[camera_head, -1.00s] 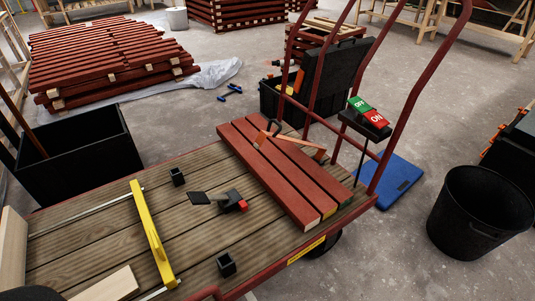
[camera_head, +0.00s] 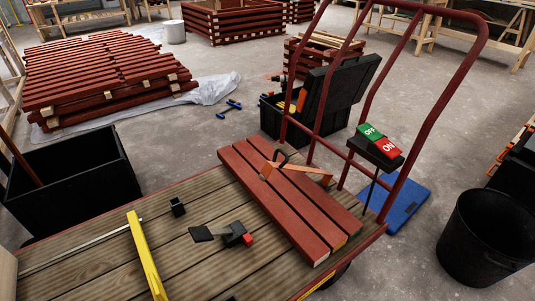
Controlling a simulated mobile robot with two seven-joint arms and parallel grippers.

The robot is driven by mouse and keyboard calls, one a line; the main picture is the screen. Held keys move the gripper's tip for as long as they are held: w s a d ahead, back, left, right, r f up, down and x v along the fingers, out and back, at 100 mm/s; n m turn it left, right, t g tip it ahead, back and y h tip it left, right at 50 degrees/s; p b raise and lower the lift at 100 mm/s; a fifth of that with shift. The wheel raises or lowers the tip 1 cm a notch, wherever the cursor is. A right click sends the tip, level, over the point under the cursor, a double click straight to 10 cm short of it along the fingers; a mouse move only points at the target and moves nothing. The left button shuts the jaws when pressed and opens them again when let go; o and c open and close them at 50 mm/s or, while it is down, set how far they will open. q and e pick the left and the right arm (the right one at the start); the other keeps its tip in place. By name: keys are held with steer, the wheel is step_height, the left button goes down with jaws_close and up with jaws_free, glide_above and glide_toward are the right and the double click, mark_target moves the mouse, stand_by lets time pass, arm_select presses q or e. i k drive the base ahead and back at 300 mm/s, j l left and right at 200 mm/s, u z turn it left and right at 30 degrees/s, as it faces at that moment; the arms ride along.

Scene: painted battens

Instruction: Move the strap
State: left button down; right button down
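An orange band with a black loop (camera_head: 295,168), perhaps the strap, lies across the red battens (camera_head: 250,186). Its left end has an orange block beside the black loop, and its right end rests on the right-hand battens. I cannot make out its exact form. The battens lie side by side on the slatted wooden deck of a cart (camera_head: 150,226). Neither of my grippers shows in the view, and nothing is seen touching the band.
A yellow bar (camera_head: 145,256), a small black block (camera_head: 177,207) and a black tool with a red tip (camera_head: 235,234) lie on the deck. The cart's red handle frame (camera_head: 412,120) carries an ON/OFF box (camera_head: 376,146). Black bins stand left (camera_head: 75,170) and right (camera_head: 488,238).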

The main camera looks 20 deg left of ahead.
mark_target(269, 166)
steer(key=i+l+u, duration=0.35)
steer(key=l, duration=0.4)
steer(key=i+l+u, duration=0.2)
steer(key=i+l, duration=0.1)
steer(key=l, duration=0.1)
